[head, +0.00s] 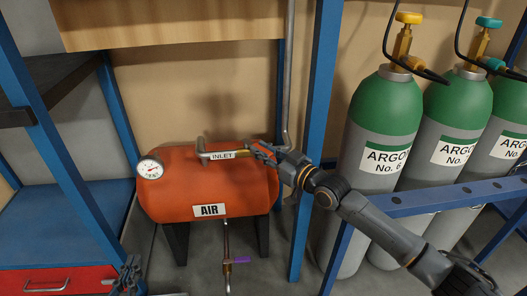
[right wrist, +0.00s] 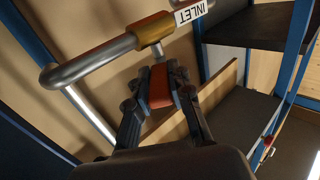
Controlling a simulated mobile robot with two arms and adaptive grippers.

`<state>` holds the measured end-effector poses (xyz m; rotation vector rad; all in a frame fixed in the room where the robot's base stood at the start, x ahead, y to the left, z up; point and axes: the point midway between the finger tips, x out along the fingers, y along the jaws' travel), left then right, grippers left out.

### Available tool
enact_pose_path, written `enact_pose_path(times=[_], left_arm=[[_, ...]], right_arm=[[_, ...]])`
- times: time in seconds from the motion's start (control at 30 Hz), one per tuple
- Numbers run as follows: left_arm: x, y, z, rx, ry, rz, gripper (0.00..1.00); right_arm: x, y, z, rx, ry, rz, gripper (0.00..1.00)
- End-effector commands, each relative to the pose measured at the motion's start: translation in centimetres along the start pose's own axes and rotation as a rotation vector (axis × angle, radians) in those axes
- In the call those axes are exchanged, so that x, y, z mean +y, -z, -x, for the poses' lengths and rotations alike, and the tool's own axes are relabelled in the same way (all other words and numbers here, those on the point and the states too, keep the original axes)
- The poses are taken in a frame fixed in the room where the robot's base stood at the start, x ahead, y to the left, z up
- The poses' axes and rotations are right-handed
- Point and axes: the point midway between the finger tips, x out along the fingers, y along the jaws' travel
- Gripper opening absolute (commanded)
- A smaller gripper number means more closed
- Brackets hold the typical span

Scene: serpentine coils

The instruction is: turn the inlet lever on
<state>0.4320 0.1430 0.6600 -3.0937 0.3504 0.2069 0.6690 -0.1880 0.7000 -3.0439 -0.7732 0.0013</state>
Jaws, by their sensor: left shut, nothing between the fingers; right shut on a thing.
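The inlet lever (right wrist: 160,87) is a small orange-red handle on a brass valve in a grey pipe. It sits between the fingers of my right gripper (right wrist: 162,95), which is shut on it. In the head view my right gripper (head: 265,151) is at the right end of the INLET pipe, above the red AIR tank (head: 170,200); its fingers partly hide the lever there. The white INLET label (head: 222,155) is on the pipe just left of it. My left gripper (head: 130,274) is shut and empty, low at the left, in front of the tank.
A pressure gauge (head: 150,168) is on the tank's left end. A purple-handled valve (head: 238,260) is on a pipe below the tank. A blue post (head: 314,150) stands right of the tank, with green-topped argon cylinders (head: 382,130) beyond. A blue rail (head: 440,200) crosses before them.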

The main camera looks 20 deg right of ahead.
Motion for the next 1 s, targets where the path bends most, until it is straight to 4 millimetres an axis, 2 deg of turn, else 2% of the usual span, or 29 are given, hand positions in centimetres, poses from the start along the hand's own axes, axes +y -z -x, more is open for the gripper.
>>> enact_pose_path(times=[0.1, 0.13, 0.23, 0.53, 0.63, 0.77, 1.0], left_arm=[[0.0, 0.0, 0.0, 0.0, 0.0, 0.0, 0.0], [0.0, 0.0, 0.0, -0.001, 0.0, 0.0, 0.0], [0.0, 0.0, 0.0, 0.0, 0.0, 0.0, 0.0], [0.0, -0.1, 0.0, -0.003, 0.0, 0.0, 0.0], [0.0, -0.1, 0.0, -0.003, 0.0, 0.0, 0.0], [0.0, -0.1, 0.0, -0.003, 0.0, 0.0, 0.0], [0.0, 0.0, 0.0, -0.002, 0.0, 0.0, 0.0]], right_arm=[[0.1, 0.2, 0.0, 0.002, -0.002, 0.002, 0.0], [0.1, 0.2, 0.0, 0.002, -0.002, 0.002, 0.24], [0.1, 0.1, 0.0, 0.002, -0.002, 0.002, 0.43], [0.1, 0.1, 0.1, 0.001, -0.001, 0.001, 0.43], [0.1, -0.1, 0.7, -0.001, -0.002, 0.001, 0.43], [0.1, -0.1, 2.7, -0.003, -0.001, 0.003, 0.43], [0.1, -0.2, 7.8, -0.005, -0.003, 0.002, 0.43]])
